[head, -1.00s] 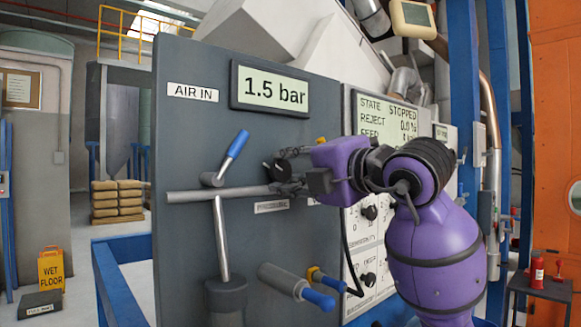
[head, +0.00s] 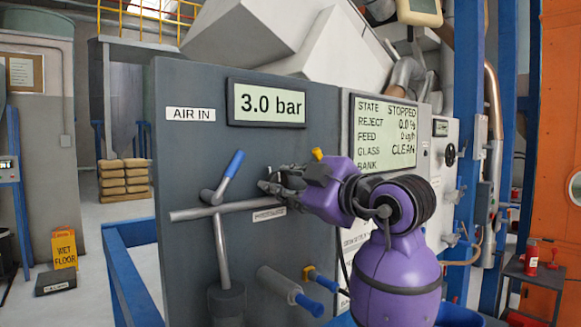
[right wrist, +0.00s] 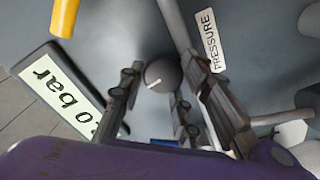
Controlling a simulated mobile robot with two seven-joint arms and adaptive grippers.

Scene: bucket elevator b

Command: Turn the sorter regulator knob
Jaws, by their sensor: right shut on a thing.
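The regulator knob (right wrist: 160,74) is dark and round with a pale pointer line, on the grey panel (head: 185,110). In the right wrist view it sits between the fingers of my right gripper (right wrist: 156,88), which is shut on it. In the head view the right gripper (head: 274,184) reaches the panel from the right and hides most of the knob. The pressure display (head: 267,103) above it reads 3.0 bar. A PRESSURE label (right wrist: 208,40) is beside the knob in the right wrist view. My left gripper is not in view.
A blue-handled valve lever (head: 229,175) and a grey pipe (head: 195,213) are left of the gripper. A blue-tipped cylinder (head: 285,290) juts out below. The sorter screen (head: 385,130) reads STOPPED. A yellow wet-floor sign (head: 64,249) stands at the left.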

